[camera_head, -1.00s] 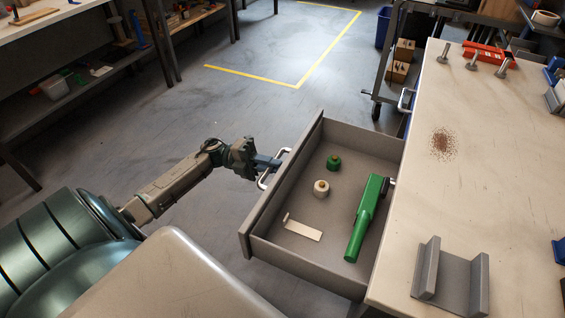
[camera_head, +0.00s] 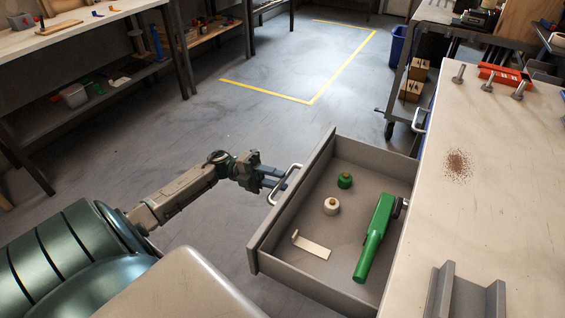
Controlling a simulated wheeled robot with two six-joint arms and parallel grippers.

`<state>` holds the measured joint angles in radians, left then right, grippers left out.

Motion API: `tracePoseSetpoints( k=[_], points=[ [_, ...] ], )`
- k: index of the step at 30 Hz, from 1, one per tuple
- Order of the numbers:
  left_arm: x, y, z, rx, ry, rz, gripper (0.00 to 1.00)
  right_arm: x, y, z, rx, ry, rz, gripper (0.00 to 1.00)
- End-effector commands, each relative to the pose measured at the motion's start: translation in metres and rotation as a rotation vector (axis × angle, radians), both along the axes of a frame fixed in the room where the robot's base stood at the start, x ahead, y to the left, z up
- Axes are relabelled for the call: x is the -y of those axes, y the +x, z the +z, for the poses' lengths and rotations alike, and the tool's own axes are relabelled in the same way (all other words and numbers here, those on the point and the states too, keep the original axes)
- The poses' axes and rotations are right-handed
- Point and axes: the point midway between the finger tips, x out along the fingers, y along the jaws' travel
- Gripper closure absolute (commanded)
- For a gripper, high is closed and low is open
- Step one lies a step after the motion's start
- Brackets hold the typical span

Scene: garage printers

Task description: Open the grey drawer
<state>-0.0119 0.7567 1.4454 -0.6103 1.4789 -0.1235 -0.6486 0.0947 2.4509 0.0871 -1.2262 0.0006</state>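The grey drawer (camera_head: 259,262) stands pulled out from the workbench, so its inside shows. Its silver bar handle (camera_head: 283,186) is on the front panel, facing left. My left gripper (camera_head: 274,178) is just left of the handle. Its two fingers show apart with a gap between them and nothing held. The fingertips are close to the handle; I cannot tell if they touch it. My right gripper is not in view.
The drawer holds a green tool (camera_head: 373,238), a white knob-like piece (camera_head: 331,206), a green one (camera_head: 345,180) and a pale flat strip (camera_head: 311,246). The workbench top (camera_head: 450,210) is at right. Grey floor left of the drawer is clear.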

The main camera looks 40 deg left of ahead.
Motion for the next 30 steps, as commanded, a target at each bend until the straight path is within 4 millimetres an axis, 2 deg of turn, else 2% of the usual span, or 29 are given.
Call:
tracePoseSetpoints(
  k=[6, 12, 18, 30],
  points=[
    [-0.045, -0.009, -0.011, -0.001, 0.004, 0.002, 0.70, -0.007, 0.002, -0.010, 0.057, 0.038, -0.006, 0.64],
    [-0.074, -0.015, -0.016, -0.001, 0.002, 0.002, 0.70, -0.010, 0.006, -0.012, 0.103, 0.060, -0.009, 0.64],
    [-0.084, -0.017, -0.017, 0.001, 0.001, 0.001, 0.70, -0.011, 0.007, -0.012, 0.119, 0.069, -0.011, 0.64],
    [-0.084, -0.017, -0.016, 0.001, 0.000, 0.000, 0.70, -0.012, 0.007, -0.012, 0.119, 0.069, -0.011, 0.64]
  ],
)
